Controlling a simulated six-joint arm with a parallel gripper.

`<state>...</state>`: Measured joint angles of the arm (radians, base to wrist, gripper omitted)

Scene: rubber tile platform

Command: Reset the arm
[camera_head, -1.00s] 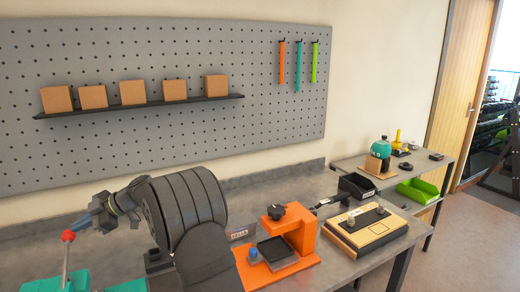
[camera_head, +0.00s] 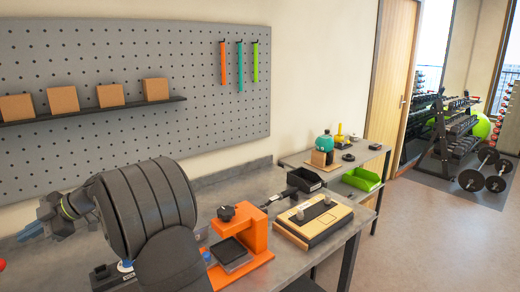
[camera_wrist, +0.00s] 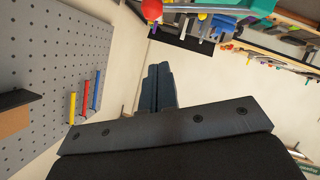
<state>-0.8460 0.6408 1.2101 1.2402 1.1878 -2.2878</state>
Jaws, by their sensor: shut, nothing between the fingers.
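My arm rises in the front left of the head view, its thick dark links standing before the workbench. My gripper (camera_head: 30,231) is at the far left of that view, small and partly turned away. In the wrist view my gripper (camera_wrist: 158,72) shows its two dark fingers pressed together, with nothing between them. The fingers are in the air, apart from any object, with plain wall behind them.
The workbench (camera_head: 326,240) carries an orange press (camera_head: 243,236), a yellow-topped box (camera_head: 313,219) and a black bin (camera_head: 305,180). A pegboard (camera_head: 120,52) with a shelf of boxes is behind. A green bin (camera_head: 362,179) sits on a side table. Open floor lies right.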

